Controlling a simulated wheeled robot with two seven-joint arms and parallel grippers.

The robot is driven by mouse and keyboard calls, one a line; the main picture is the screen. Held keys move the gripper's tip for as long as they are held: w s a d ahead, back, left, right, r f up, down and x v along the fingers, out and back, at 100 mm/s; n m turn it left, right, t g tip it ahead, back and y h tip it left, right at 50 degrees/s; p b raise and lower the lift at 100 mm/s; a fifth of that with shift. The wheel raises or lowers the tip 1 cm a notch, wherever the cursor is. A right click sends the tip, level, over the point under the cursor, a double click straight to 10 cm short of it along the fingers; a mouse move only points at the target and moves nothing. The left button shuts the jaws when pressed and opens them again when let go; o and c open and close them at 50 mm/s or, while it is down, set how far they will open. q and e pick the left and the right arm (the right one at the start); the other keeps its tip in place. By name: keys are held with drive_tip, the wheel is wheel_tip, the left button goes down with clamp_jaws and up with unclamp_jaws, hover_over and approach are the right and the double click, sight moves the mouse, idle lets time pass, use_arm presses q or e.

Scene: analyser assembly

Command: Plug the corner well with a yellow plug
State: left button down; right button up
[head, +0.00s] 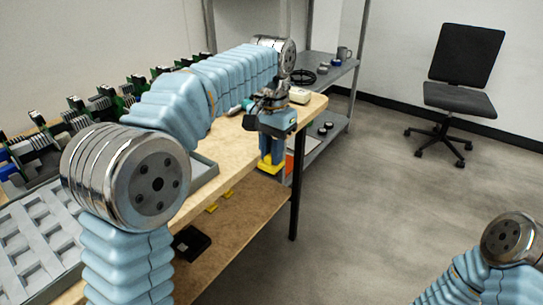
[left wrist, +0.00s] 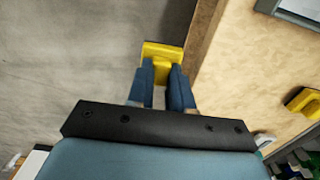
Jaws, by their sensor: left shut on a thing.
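My left gripper (head: 272,150) hangs past the front edge of the workbench, pointing down. It is shut on a yellow plug (head: 269,167). In the left wrist view the yellow plug (left wrist: 160,49) shows at the tips of the two blue fingers (left wrist: 162,78), in the air beside the wood edge. A grey gridded tray (head: 40,232) lies on the bench at the left of the head view, partly hidden by my left arm. I cannot make out a corner well. My right gripper is outside both views.
Small yellow pieces (head: 228,193) lie on the lower wooden shelf. Green and grey parts (head: 75,115) line the back of the workbench (head: 232,150). A metal rack (head: 335,70) with a mug (head: 344,53) stands beyond. The floor by the office chair (head: 462,90) is clear.

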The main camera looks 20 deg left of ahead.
use_arm(q)
wheel_tip(320, 180, up, 10)
idle(1.5)
drive_tip(key=shift+f, duration=0.1)
